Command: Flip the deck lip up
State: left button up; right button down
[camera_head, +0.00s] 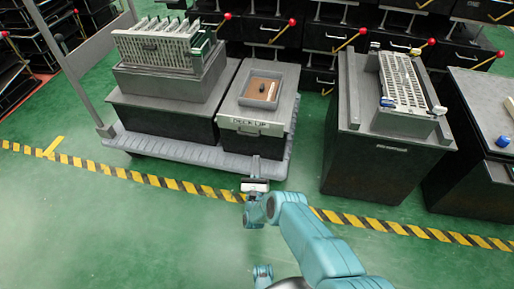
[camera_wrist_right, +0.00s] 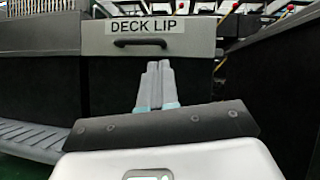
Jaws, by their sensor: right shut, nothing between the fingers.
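The deck lip (camera_head: 252,126) is a grey panel on the front of a dark cabinet, with a white "DECK LIP" label. It also shows in the wrist view (camera_wrist_right: 205,42), with a dark bar handle (camera_wrist_right: 140,42) below the label. The panel appears to hang down flat against the front. My right gripper (camera_head: 256,160) is in front of the cabinet, below the panel in the picture. In the wrist view its fingers (camera_wrist_right: 158,66) are together and empty, pointing at the cabinet front just under the handle. I cannot tell whether they touch it. My left gripper is not in view.
A tray (camera_head: 284,90) with a small dark knob sits on the cabinet top. A rack on a box (camera_head: 155,85) stands to the left. Another cabinet with a slotted fixture (camera_head: 402,85) stands to the right. A grey ledge (camera_head: 165,148) runs along the base. Green floor in front is clear.

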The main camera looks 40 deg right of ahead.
jog(key=p+v, duration=0.1)
jog(key=v, duration=0.4)
jog(key=shift+a+f, duration=0.1)
jog(key=shift+f, duration=0.05)
